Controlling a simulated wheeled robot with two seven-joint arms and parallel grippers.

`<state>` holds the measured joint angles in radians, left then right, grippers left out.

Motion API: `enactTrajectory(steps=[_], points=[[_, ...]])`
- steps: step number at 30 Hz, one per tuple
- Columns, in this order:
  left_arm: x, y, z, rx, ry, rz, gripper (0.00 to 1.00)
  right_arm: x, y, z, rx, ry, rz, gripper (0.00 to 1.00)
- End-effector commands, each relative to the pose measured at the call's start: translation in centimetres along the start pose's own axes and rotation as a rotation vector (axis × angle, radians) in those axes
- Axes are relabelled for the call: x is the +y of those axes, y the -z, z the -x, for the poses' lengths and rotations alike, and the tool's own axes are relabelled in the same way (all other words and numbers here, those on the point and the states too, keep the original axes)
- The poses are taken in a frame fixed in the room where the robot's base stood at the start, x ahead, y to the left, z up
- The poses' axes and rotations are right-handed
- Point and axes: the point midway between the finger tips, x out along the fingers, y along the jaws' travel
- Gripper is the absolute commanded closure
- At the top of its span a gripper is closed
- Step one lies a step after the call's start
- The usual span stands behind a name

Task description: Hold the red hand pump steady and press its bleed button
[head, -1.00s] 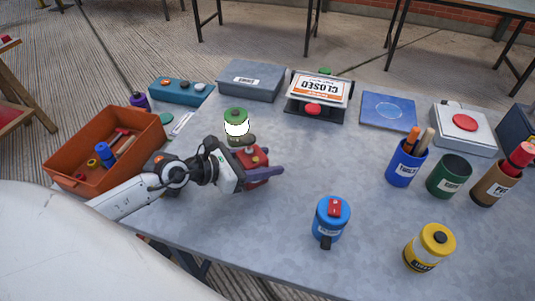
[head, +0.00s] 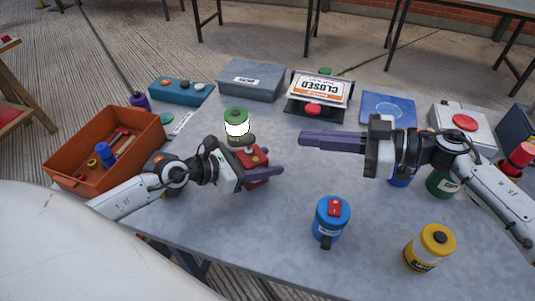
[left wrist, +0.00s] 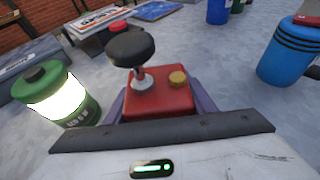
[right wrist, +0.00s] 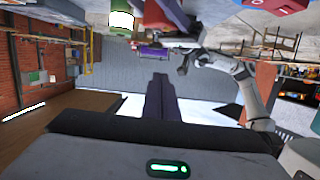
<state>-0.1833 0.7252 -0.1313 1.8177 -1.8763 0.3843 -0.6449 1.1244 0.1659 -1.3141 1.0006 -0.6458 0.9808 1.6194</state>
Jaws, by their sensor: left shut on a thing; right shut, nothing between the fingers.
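The red hand pump (head: 256,161) stands on the grey table, left of its middle. In the left wrist view the pump (left wrist: 160,99) shows a dark round knob (left wrist: 130,48) on a metal stem and a yellow bleed button (left wrist: 178,77) on its top. My left gripper (head: 262,176) is shut on the pump's body, with a purple finger on either side. My right gripper (head: 308,139) is shut and empty, to the right of the pump and apart from it, with its fingers pointing left. The right wrist view shows its purple fingers together (right wrist: 160,98).
A green lantern-like canister (head: 236,124) stands just behind the pump. A blue canister (head: 331,218) and a yellow one (head: 430,247) stand at the front right. An orange bin (head: 103,150) is at the left. A closed sign (head: 321,89) stands behind. The table between pump and blue canister is clear.

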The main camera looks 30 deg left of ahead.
Motion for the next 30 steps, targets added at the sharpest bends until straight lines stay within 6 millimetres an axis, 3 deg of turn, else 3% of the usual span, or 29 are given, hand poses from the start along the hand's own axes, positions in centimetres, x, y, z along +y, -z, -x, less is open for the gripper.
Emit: enactTrajectory(steps=[4, 16, 20, 30], points=[[0.0, -0.1, 0.0, -0.002, 0.0, 0.0, 0.89, -0.4, -1.2, -0.3, -0.046, 0.021, 0.034, 1.0], [0.0, -0.1, 0.0, -0.002, 0.0, 0.0, 0.89, -0.5, -1.2, -1.1, -0.041, 0.021, 0.031, 1.0], [0.0, -0.1, 0.0, -0.002, 0.0, 0.0, 0.89, -0.6, -1.2, -3.0, -0.04, 0.023, 0.031, 1.0], [0.0, -0.1, 0.0, -0.002, 0.0, 0.0, 0.89, -0.7, -1.5, -10.3, -0.04, 0.021, 0.03, 1.0]])
